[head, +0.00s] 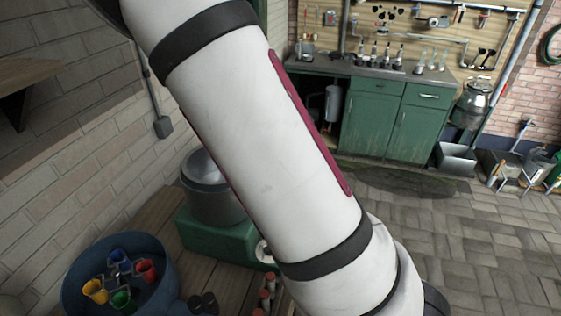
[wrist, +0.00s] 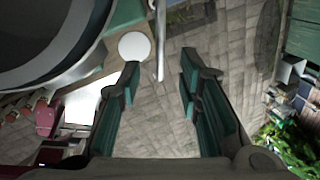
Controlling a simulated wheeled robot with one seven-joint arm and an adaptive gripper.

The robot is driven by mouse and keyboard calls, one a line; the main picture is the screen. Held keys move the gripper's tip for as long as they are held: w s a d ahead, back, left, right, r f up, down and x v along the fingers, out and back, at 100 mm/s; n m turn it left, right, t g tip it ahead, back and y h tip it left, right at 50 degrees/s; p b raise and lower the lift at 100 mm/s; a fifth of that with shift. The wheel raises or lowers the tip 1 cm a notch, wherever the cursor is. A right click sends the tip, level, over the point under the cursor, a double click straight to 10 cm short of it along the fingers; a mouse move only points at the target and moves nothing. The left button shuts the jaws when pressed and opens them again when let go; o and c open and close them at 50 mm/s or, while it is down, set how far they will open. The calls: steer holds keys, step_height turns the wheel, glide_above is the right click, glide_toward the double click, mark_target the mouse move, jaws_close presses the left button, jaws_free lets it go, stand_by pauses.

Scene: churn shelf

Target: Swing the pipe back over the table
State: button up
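In the wrist view, my gripper (wrist: 160,80) has its two fingers wide apart with paving showing between them. A thin grey pipe (wrist: 160,40) comes down from the top of that view. Its lower end appears between the fingertips; I see no finger touching it, and the depth between them is unclear. In the head view, the wooden table (head: 160,215) is at the lower left, partly hidden by my arm. The pipe and my gripper are hidden or out of view there.
On the table stand a green machine with a steel bowl (head: 213,200) and a blue tub (head: 75,275) with coloured cups. The large round bowl (wrist: 45,50) is close at the left in the wrist view.

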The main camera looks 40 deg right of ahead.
steer(key=shift+v, duration=1.6)
steer(key=shift+c, duration=0.4)
